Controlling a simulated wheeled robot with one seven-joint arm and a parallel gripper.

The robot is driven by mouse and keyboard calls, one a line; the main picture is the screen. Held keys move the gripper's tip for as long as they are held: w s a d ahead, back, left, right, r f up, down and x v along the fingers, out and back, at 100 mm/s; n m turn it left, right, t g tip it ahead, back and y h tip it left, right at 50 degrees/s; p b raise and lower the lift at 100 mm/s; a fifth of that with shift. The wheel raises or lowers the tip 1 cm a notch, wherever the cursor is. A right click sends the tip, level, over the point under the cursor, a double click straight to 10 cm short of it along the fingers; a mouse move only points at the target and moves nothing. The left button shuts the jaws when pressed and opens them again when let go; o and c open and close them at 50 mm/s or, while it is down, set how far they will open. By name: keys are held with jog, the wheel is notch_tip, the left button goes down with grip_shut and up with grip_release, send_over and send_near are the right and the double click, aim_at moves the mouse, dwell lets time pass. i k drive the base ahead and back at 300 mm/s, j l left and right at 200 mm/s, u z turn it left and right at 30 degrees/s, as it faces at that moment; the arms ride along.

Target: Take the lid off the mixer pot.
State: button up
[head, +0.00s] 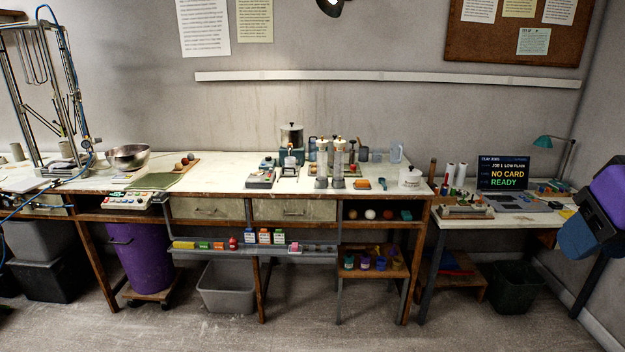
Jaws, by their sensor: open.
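A dark, see-through pot (292,138) stands on a teal base towards the back of the long workbench (225,182). A dark lid (291,126) appears to sit on top of it. A smaller white-topped device stands in front and hides its lower part. A white pot (411,181) with a knobbed lid stands at the bench's right end. I cannot tell for sure which of the two is the mixer pot.
Two clear cylinders (338,163) stand right of the dark pot. A metal bowl (128,157) and a tall frame (50,90) are to the left. A lower side table (500,222) holds a screen (503,172). The floor (360,335) in front is clear.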

aim_at(292, 126)
jog(key=i+u, duration=0.25)
jog(key=i, duration=0.3)
jog(key=i+u, duration=0.2)
jog(key=i, duration=0.35)
jog(key=i+l+u, duration=0.25)
jog(key=i, duration=0.3)
jog(key=i+j+z, duration=0.35)
jog(key=i+j, duration=0.2)
jog(key=i, duration=0.3)
jog(key=i+j+z, duration=0.35)
jog(key=i+j, duration=0.45)
